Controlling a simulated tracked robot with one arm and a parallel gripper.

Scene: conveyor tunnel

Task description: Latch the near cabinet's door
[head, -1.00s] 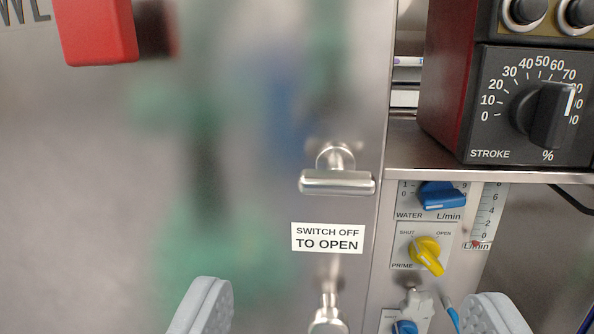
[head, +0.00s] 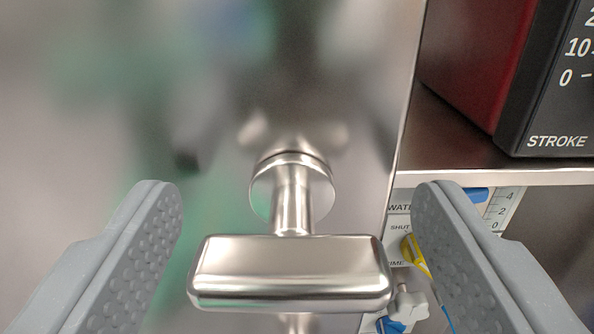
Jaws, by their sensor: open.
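The door (head: 90,120) is a brushed steel panel that fills the left and middle of the head view. Its latch handle (head: 290,275) is a shiny steel T-bar lying horizontal on a short stem from a round base. My gripper (head: 295,200) is open, with one grey padded finger to the left of the handle and one to the right. Neither finger appears to touch it. The handle stands between the fingers, close to the camera.
Right of the door's edge, a black and red stroke dial box (head: 545,80) sits on a steel shelf (head: 500,179).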

